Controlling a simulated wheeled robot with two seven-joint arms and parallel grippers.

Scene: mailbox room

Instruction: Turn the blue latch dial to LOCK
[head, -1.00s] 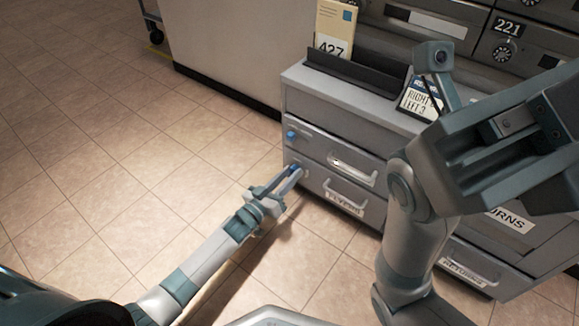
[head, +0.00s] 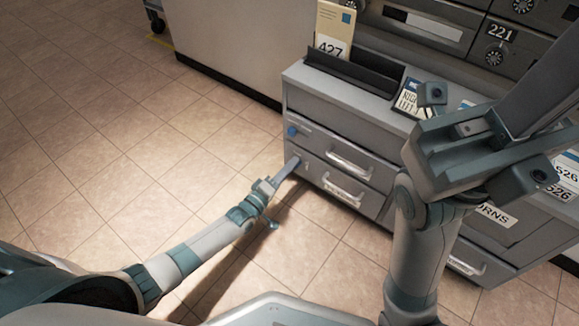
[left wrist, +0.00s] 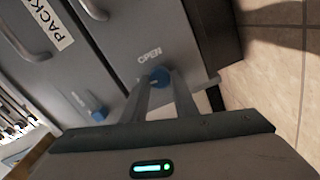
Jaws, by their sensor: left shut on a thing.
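The grey cabinet (head: 345,108) has drawers with silver handles. A blue dial (left wrist: 160,77) sits on its front, with the word OPEN (left wrist: 149,53) beside it in the left wrist view. My left gripper (head: 291,164) reaches the cabinet's left front edge in the head view and hides this dial there. In the left wrist view its two fingers (left wrist: 161,88) are shut on the dial. A second blue dial (head: 291,131) sits on the drawer above; it also shows in the left wrist view (left wrist: 98,115). Any LOCK marking is not readable. My right gripper (head: 480,135) is raised before the cabinet, apart from the dials.
Drawer handles (head: 348,161) stick out to the right of the dials. A black tray (head: 352,70) with a card marked 427 (head: 333,30) stands on the cabinet top. Dark mailboxes (head: 440,30) rise behind. The tiled floor (head: 130,130) at left is clear.

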